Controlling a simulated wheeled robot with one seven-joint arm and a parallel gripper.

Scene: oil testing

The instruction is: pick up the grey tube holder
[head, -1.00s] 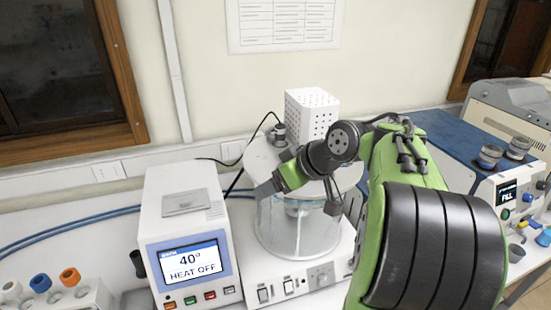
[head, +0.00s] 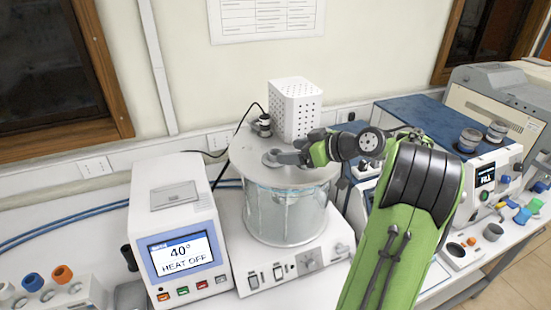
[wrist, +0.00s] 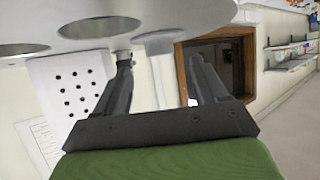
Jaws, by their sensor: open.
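Two similar grey cylinders, a left one (head: 469,139) and a right one (head: 497,131), stand on the blue-topped machine at right. I cannot tell for sure which is the task's tube holder. My gripper (head: 280,157) is over the lid, in front of the back holder. In the wrist view my gripper (wrist: 158,60) has its fingers apart, with nothing clearly held between them. The lid shows there with two round holes.
A white perforated box (head: 295,108) rises behind the lid. A white heater unit (head: 180,230) stands left of the bath, with a tube rack (head: 70,297) at far left. Blue hoses run along the wall. The machine at right (head: 485,185) stands beyond my arm.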

